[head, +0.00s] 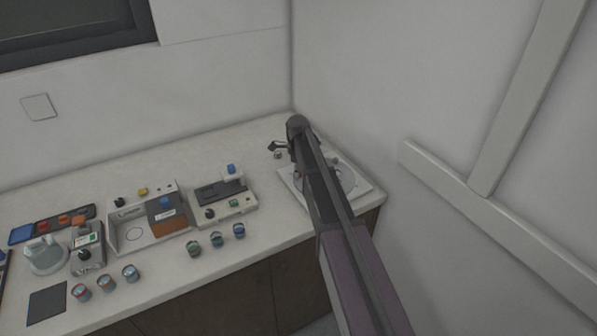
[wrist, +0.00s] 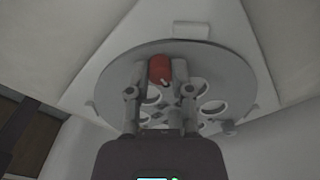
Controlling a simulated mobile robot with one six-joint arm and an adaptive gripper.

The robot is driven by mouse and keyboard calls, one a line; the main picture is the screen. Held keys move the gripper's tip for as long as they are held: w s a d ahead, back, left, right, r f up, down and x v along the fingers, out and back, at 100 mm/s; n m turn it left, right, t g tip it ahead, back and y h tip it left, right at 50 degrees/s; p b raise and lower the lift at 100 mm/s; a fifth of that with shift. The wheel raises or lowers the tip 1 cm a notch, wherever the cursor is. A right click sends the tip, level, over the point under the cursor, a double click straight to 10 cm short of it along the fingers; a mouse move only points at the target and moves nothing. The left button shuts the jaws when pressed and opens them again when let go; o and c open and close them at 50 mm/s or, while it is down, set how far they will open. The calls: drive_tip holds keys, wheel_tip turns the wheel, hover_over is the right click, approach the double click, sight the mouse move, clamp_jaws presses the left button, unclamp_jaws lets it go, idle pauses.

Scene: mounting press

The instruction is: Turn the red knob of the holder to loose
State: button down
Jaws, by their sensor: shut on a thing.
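The red knob (wrist: 160,69) stands near the rim of the grey round holder (wrist: 108,80) in the wrist view, with a small pale mark on it. My gripper (wrist: 160,72) is shut on the knob, one finger on each side. The holder plate has several round holes and sits on a white base. In the head view the holder (head: 348,178) is at the right end of the counter, partly hidden by my arm. The knob and the fingertips are hidden there.
The white counter (head: 262,240) runs along the wall. A beige device (head: 222,203), a device with a tray (head: 150,230), several small jars (head: 216,240) and a glass vessel (head: 43,256) stand left of the holder. The side wall (head: 400,80) is close on the right.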

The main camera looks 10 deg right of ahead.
drive_tip(key=n, duration=1.2)
drive_tip(key=shift+n, duration=0.4)
drive_tip(key=n, duration=1.2)
drive_tip(key=shift+n, duration=0.4)
drive_tip(key=n, duration=1.1)
drive_tip(key=shift+n, duration=0.3)
drive_tip(key=n, duration=0.6)
drive_tip(key=shift+n, duration=0.3)
drive_tip(key=n, duration=0.5)
drive_tip(key=shift+n, duration=0.3)
